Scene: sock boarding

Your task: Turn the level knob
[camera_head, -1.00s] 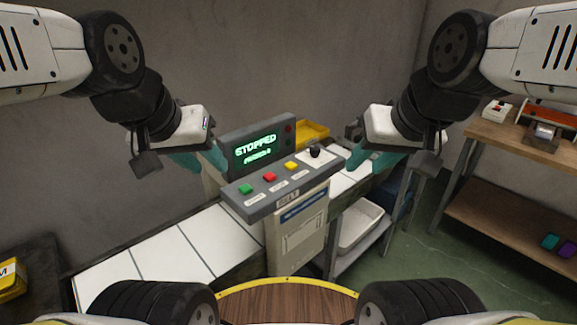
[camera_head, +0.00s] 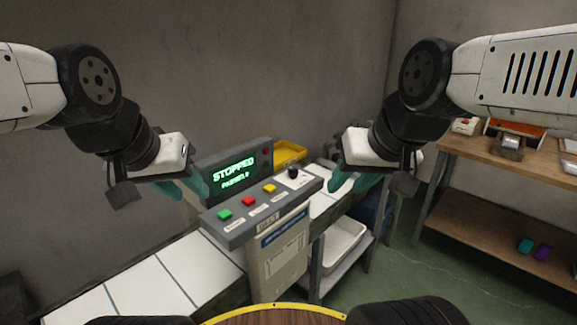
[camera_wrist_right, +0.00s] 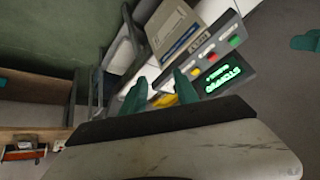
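The level knob (camera_head: 292,171) is a small black knob on a white plate at the right end of the grey control console (camera_head: 250,222). The console's screen (camera_head: 234,170) reads STOPPED in green. Green, red and yellow buttons sit in a row left of the knob. My right gripper (camera_head: 349,181) is open and empty, to the right of the knob and apart from it. Its two teal fingers (camera_wrist_right: 160,92) stand apart in the right wrist view, where I cannot make out the knob. My left gripper (camera_head: 191,185) looks open and empty by the screen's left side.
A yellow bin (camera_head: 289,153) lies behind the screen. A white tray (camera_head: 343,243) sits on a low shelf right of the console. A wooden shelf unit (camera_head: 475,219) stands at the right, with open floor before it.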

